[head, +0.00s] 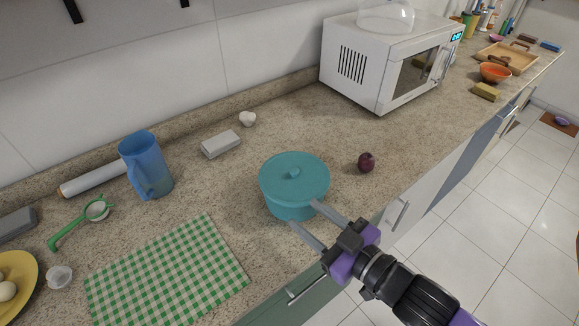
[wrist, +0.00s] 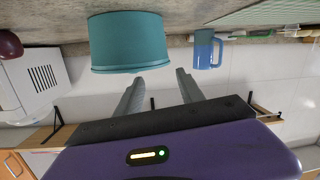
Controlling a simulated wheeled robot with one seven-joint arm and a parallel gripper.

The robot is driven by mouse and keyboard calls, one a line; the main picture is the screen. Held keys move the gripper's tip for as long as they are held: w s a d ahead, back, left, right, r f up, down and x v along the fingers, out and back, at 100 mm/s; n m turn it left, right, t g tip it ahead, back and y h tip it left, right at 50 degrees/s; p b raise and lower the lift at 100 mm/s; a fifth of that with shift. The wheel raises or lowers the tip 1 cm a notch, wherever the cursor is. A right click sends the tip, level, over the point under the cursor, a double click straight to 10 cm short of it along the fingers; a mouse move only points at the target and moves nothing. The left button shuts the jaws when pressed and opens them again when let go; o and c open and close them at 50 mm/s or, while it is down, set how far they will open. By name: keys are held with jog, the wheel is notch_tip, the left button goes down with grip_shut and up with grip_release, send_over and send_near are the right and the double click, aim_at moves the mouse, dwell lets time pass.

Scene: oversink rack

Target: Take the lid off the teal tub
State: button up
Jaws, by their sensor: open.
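The teal tub (head: 291,208) stands upright on the counter, with its round teal lid (head: 305,181) on top. In the wrist view the tub (wrist: 127,42) appears upside down, just beyond my fingertips (wrist: 158,82). I cannot tell whether a fingertip touches the tub.
A dark red onion (head: 366,162) sits right of the tub. A green checked cloth (head: 165,275), a blue jug (head: 146,165) and a grey box (head: 220,144) are to the left. A white microwave (head: 385,60) stands behind right. The counter's front edge runs close below the tub.

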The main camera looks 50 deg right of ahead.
jog(key=w+d+r+m+h, duration=0.1)
jog(key=w+d+r, duration=0.1)
jog(key=w+d+r+m+h, duration=0.1)
jog(key=w+d+r, duration=0.1)
jog(key=w+d, duration=0.1)
jog(key=w+d+r+m+h, duration=0.1)
jog(key=w+d+r+h, duration=0.1)
jog(key=d, duration=0.1)
jog(key=shift+w+r, duration=0.15)
jog(key=d+r+m+g+h+p, duration=0.1)
jog(key=d+r+m+g+h, duration=0.5)
jog(key=d+m, duration=0.4)
jog(key=d+r+m+g+h, duration=0.3)
jog(key=d+r+m+g, duration=0.2)
jog(key=d+r+m, duration=0.4)
jog(key=m+g+y+p, duration=0.1)
jog(key=m+g+y, duration=0.3)
jog(key=m+y, duration=1.05)
send_near(295, 170)
jog(key=shift+d+f+y, duration=0.35)
jog(key=shift+d+y, duration=0.1)
jog(key=shift+d, duration=0.05)
jog(key=f, duration=0.2)
jog(key=f+p, duration=0.1)
jog(key=f, duration=0.2)
jog(key=w+f+p, duration=0.1)
jog(key=f, duration=0.1)
jog(key=shift+f, duration=0.4)
grip_shut()
